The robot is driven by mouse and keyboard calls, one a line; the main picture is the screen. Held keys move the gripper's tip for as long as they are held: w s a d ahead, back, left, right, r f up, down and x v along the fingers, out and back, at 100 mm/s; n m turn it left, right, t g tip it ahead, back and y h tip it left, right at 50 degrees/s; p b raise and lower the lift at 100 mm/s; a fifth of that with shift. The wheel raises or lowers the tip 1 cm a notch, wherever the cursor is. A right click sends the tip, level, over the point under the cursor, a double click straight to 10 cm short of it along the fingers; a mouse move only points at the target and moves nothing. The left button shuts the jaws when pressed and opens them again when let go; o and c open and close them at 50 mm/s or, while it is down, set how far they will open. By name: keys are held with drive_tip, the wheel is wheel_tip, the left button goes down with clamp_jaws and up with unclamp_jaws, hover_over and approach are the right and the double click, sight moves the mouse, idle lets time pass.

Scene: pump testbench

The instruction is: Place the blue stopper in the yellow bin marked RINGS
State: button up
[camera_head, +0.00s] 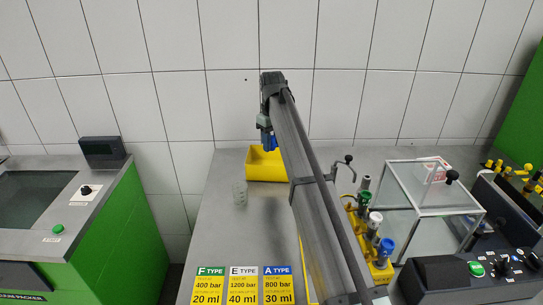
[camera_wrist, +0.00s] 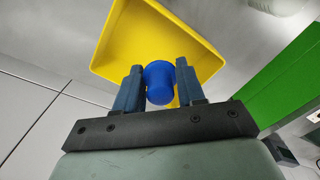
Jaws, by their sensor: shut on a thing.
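In the wrist view my gripper (camera_wrist: 159,88) is shut on the blue stopper (camera_wrist: 159,83), which sits between its two dark blue fingers. The yellow bin (camera_wrist: 118,52) lies beyond the stopper in that view. In the head view the yellow bin (camera_head: 258,172) stands at the back of the grey table. My gripper (camera_head: 268,143) is above the bin there, with the blue stopper (camera_head: 272,143) partly hidden by my arm. The bin's marking cannot be read in either view, and my arm covers part of its right side.
A yellow rack (camera_head: 380,270) with several coloured-top parts and a glass-walled case (camera_head: 425,215) are to the right. Type cards (camera_head: 241,285) lie at the front. The table's left part is mostly clear.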

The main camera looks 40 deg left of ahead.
sight(271, 163)
drive_tip(key=shift+w+a+r+m, duration=0.15)
drive_tip(key=shift+w+a+m, duration=0.25)
drive_tip(key=shift+a+m, duration=0.3)
drive_tip(key=m, duration=0.3)
drive_tip(key=shift+w+f, duration=0.1)
drive_tip(key=shift+f, duration=4.9)
drive_tip(key=shift+f, duration=0.1)
drive_tip(key=o, duration=1)
wheel_tip(271, 163, up, 12)
drive_tip(key=shift+r, duration=0.15)
